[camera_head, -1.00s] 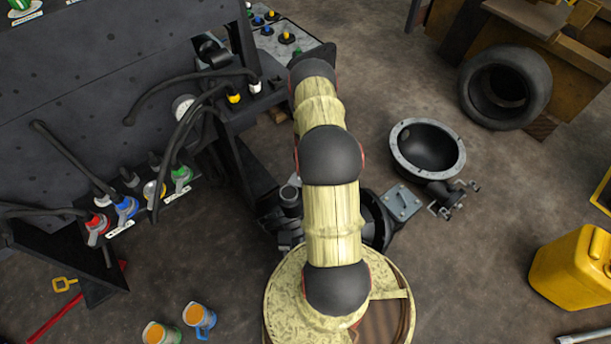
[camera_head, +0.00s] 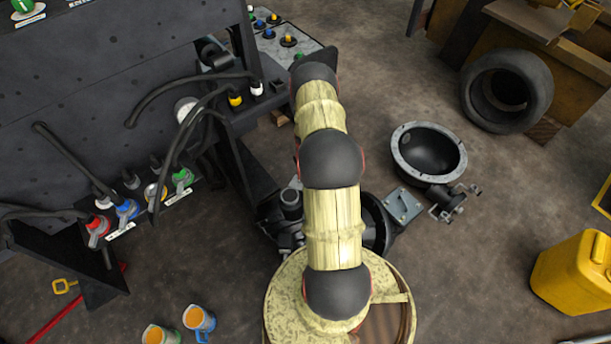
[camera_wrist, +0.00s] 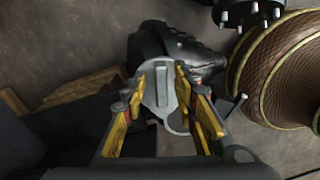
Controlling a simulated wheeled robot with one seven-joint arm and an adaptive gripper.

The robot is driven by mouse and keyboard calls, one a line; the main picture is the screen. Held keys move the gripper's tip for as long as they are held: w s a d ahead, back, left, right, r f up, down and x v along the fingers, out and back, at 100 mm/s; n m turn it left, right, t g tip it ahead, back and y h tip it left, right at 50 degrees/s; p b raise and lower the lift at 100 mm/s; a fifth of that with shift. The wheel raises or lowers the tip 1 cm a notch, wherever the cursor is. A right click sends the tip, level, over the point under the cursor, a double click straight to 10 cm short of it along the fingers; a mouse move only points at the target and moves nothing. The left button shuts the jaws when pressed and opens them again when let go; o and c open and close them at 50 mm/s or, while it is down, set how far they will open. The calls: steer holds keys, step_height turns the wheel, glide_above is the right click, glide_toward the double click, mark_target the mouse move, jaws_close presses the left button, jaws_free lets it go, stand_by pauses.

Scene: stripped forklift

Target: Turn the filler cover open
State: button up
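In the wrist view, a round grey cover with a raised straight bar (camera_wrist: 159,86), which looks like the filler cover, sits on a dark machine part (camera_wrist: 165,45). The bar runs roughly up and down in the picture. My gripper (camera_wrist: 160,72) has its two yellow fingers spread, one on each side of the bar, with gaps between. The fingertips lie over or beside the cover's rim; I cannot tell whether they touch it. In the head view my arm hides my gripper, and I cannot make out the cover there.
A dark panel with hoses and coloured connectors (camera_head: 125,210) stands at left. A round black housing (camera_head: 428,152) lies on the floor at right, near a tyre (camera_head: 505,90) and a yellow canister (camera_head: 575,270). A large mesh-patterned cylinder (camera_wrist: 285,75) is close right of my gripper.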

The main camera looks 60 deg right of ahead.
step_height(320, 180, up, 12)
stand_by(0.8)
stand_by(0.5)
